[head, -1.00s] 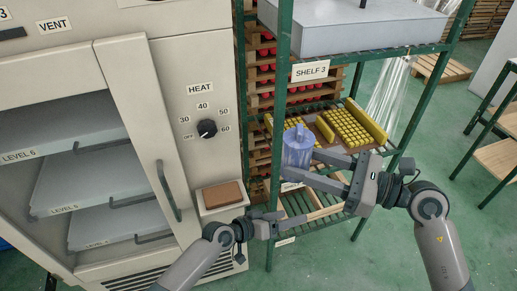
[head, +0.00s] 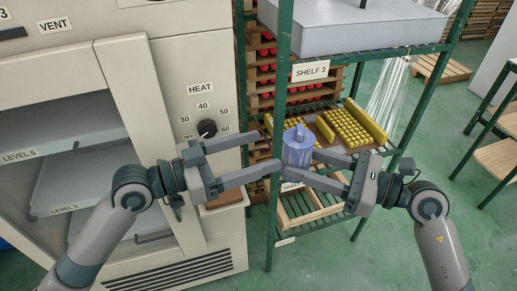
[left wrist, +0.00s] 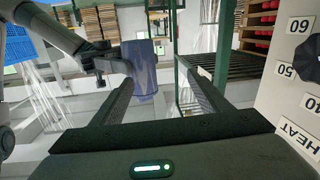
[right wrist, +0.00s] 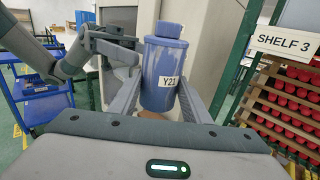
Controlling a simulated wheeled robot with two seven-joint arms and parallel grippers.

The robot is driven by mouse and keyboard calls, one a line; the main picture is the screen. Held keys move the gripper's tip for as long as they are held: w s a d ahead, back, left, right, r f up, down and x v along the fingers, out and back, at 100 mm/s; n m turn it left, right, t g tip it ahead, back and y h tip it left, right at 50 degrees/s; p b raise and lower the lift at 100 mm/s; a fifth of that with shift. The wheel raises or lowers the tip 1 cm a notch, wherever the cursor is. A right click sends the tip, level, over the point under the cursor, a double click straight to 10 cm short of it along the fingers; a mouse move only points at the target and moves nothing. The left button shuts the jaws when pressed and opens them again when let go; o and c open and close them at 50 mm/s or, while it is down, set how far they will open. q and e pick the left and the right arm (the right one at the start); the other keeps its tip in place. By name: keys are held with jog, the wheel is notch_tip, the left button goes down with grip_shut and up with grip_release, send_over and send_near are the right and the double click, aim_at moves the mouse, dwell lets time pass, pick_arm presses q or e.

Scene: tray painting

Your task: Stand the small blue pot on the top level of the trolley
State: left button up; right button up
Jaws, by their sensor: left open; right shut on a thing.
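The small blue pot (head: 298,150) is a lidded cylinder, held upright in the air in front of the shelf rack. In the right wrist view the pot (right wrist: 163,75) carries a white label starting "Y2". My right gripper (head: 308,166) is shut on it from the right. My left gripper (head: 266,152) is open and empty, its fingertips just left of the pot. The left wrist view shows the pot (left wrist: 140,62) ahead, near the left fingertips.
A green rack (head: 284,90) labelled SHELF 3 stands behind the pot, with trays of yellow pieces (head: 350,127). A cream cabinet (head: 190,70) with a heat knob and open door is close to my left gripper. Green floor (head: 420,260) is clear at the lower right.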

aim_at(285, 144)
pick_arm(q)
jog(key=s+r, duration=0.1)
jog(key=s+d+r+m, duration=0.1)
jog(key=shift+s+r+g+h, duration=0.15)
jog(key=shift+r+g+h, duration=0.15)
jog(key=shift+r+g, duration=0.1)
pick_arm(e)
jog(key=shift+d, duration=0.1)
pick_arm(q)
jog(key=shift+s+r+m, duration=0.3)
jog(key=shift+s, duration=0.1)
jog(key=shift+w+d, duration=0.1)
jog(key=shift+d, duration=0.05)
jog(key=x, duration=1.1)
jog(key=shift+d, duration=0.4)
jog(key=shift+w, duration=0.1)
jog(key=shift+c, duration=0.6)
jog(key=c, duration=1.3)
pick_arm(e)
jog(key=o, duration=0.5)
jog(key=shift+c, duration=0.2)
jog(key=o, duration=0.4)
